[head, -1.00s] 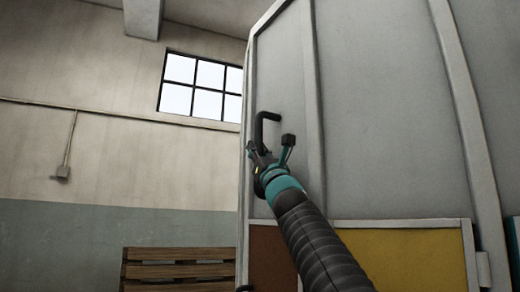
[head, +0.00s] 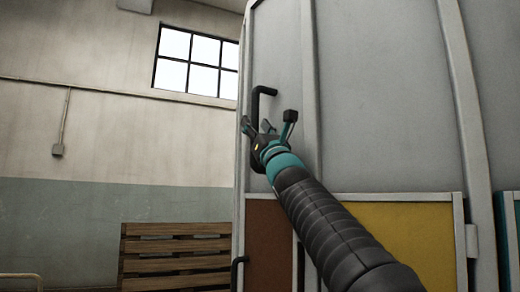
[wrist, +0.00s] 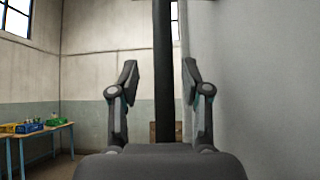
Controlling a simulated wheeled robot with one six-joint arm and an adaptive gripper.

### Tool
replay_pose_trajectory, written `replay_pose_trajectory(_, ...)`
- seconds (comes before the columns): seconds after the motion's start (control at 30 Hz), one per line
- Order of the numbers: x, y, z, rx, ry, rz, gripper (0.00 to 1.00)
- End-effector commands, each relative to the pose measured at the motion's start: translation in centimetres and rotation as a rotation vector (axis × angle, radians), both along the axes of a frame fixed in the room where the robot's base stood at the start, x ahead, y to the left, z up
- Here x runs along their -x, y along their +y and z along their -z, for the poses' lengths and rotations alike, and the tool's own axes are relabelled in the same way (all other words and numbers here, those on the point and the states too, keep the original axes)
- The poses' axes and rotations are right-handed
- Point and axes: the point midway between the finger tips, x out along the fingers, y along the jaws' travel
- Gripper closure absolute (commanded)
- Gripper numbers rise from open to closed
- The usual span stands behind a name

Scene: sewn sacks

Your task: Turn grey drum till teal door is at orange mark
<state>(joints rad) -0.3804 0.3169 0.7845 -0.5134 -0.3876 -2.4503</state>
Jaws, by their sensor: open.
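The grey drum (head: 385,90) fills the right of the head view, with a brown door (head: 270,245) and a yellow door (head: 405,245) low on it. A strip of the teal door (head: 508,235) shows at the right edge. A black bar handle (head: 256,105) stands out from the drum's left side. My gripper (head: 279,122) is open at this handle. In the wrist view the upright handle bar (wrist: 163,45) shows between the open fingers, with a gap on both sides; its depth between them is unclear. I see no orange mark.
A wooden slatted stack (head: 175,255) stands left of the drum, by the wall. A second black handle (head: 236,270) shows lower on the drum's left edge. In the wrist view, a blue-legged table (wrist: 40,132) with coloured bins stands at the left.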

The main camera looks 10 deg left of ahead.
Motion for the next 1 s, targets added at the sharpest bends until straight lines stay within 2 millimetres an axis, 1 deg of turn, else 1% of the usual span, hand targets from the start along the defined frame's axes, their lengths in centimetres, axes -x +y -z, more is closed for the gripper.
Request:
replay_pose_trajectory(0.37, 2.0, -1.5, 2.4, -0.003, 0.001, 0.004, 0.53)
replay_pose_trajectory(0.73, 4.5, -3.2, 5.5, -0.002, 0.001, 0.004, 0.53)
replay_pose_trajectory(1.0, 5.5, -3.9, 6.8, -0.002, -0.001, 0.001, 0.53)
